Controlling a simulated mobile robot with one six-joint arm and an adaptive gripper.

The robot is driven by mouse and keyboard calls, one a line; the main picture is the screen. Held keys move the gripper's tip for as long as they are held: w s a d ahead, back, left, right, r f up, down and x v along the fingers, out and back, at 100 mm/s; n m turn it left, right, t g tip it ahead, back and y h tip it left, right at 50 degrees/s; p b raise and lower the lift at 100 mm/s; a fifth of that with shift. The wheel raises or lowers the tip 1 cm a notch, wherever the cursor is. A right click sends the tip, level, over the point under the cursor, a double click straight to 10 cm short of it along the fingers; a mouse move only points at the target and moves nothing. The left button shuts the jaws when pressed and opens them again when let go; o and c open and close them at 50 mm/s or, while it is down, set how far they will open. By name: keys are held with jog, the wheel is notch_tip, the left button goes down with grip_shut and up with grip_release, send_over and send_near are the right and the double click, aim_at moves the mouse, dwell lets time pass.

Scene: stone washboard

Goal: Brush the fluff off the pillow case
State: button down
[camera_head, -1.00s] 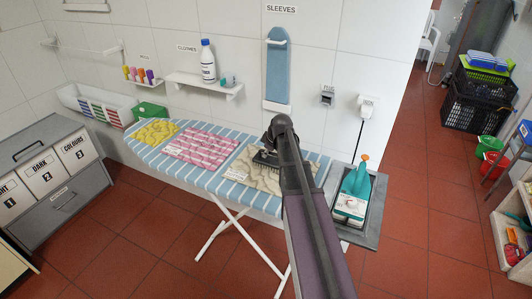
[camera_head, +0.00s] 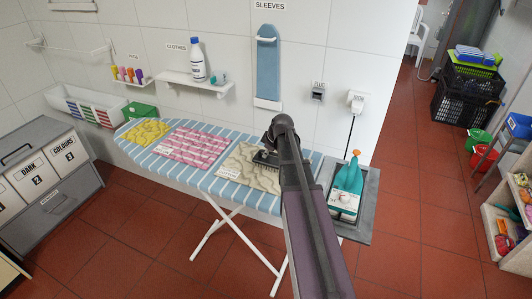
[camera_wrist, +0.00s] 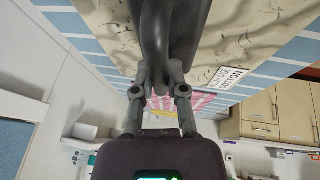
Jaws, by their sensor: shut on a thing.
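The pillow case is a beige cloth with dark wavy marks (camera_head: 239,164) at the right end of the ironing board. It has a small white label and also shows in the wrist view (camera_wrist: 235,45). My gripper (camera_wrist: 160,78) is shut on a dark brush (camera_wrist: 160,35). In the head view, the dark brush head (camera_head: 265,159) is over the right part of the pillow case. My arm partly hides it and the cloth's right side. I cannot make out separate fluff or tell whether the bristles touch the cloth.
The striped ironing board (camera_head: 212,184) also bears a pink checked cloth (camera_head: 190,146) and a yellow cloth (camera_head: 143,131). A teal iron (camera_head: 347,184) stands on a grey tray (camera_head: 368,205) at the right end. A wall shelf (camera_head: 205,86) holds a bottle. Red floor is free in front.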

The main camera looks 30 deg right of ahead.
aim_at(276, 154)
jog(key=shift+s+d, duration=0.1)
jog(key=shift+s+d+r, duration=0.1)
jog(key=shift+s+d, duration=1.05)
jog(key=shift+s, duration=0.15)
jog(key=shift+s+d, duration=1.2)
jog(key=shift+s, duration=0.25)
jog(key=shift+w, duration=0.15)
jog(key=shift+w+a, duration=1.25)
jog(key=shift+w, duration=0.05)
